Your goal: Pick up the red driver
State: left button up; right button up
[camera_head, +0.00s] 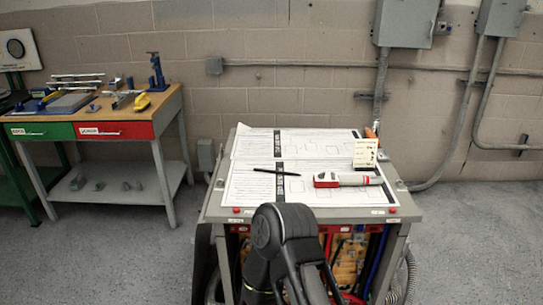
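The red driver (347,180) lies on its side on the printed sheets (250,190) on top of the cart, right of the middle. Its left end is red with a pale label, its body is light grey, and there is red at its right end. Nothing is touching it except the sheet below. A dark arm part of mine rises at the bottom middle, in front of the cart's near edge and apart from the driver. I see no gripper fingertips clearly, and I cannot tell which arm this is.
A black pen (277,171) lies left of the driver. A small upright card (365,153) stands just behind the driver's right end. The cart top (403,205) is otherwise mostly flat paper. A wooden workbench (160,103) with tools stands at the left.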

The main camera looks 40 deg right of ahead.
aim_at(341, 180)
jog(key=z, duration=1.75)
